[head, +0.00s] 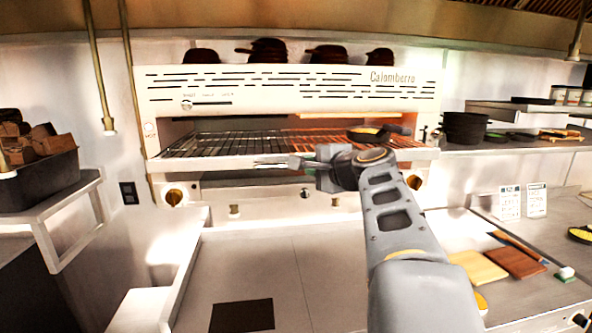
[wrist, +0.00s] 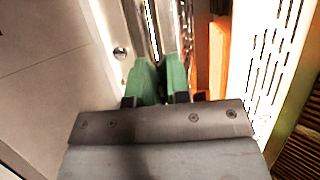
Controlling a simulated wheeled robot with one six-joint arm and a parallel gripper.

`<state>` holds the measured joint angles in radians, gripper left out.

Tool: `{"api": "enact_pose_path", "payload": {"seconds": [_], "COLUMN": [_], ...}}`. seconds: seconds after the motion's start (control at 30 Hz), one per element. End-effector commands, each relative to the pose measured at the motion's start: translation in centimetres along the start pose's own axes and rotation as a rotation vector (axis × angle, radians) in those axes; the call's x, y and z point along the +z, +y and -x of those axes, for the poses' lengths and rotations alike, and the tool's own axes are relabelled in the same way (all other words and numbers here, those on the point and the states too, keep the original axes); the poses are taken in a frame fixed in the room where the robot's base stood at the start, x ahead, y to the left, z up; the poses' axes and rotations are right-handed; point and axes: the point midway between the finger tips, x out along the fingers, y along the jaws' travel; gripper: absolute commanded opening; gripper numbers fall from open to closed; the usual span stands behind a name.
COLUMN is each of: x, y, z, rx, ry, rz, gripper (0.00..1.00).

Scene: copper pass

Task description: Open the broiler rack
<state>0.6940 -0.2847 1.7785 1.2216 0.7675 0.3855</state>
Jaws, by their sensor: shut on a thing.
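The broiler (head: 290,92) is a wide cream unit on the back wall, marked "Calomberro". Its wire rack (head: 215,145) lies level in the opening, with a pale front rail (head: 200,164) along its front edge. A dark pan with yellow food (head: 372,133) sits on the rack's right part. My gripper (head: 272,163) reaches in from the right at the middle of the front rail. In the wrist view the green fingers of my gripper (wrist: 158,75) are closed on the rail (wrist: 153,30). The exact grip contact is partly hidden by the fingers.
Dark pans (head: 268,50) stand on top of the broiler. Knobs (head: 174,197) sit below the rack at left and right. The counter (head: 265,265) below is mostly clear, with cutting boards (head: 478,267) at right. A crate (head: 40,178) stands on the left shelf.

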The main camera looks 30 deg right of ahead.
Motion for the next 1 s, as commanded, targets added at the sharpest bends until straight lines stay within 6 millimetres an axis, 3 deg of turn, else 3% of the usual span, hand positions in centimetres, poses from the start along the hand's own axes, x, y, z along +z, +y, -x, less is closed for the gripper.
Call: {"api": "enact_pose_path", "payload": {"seconds": [0.2,0.5,1.0], "x": [1.9,3.7,4.2], "y": [1.1,1.7,1.7], "z": [3.9,7.2,8.2], "rx": [-0.004,-0.002,-0.001], "ry": [0.003,-0.006,-0.011], "rz": [0.004,0.004,0.003], "gripper": [0.0,0.0,0.0]}}
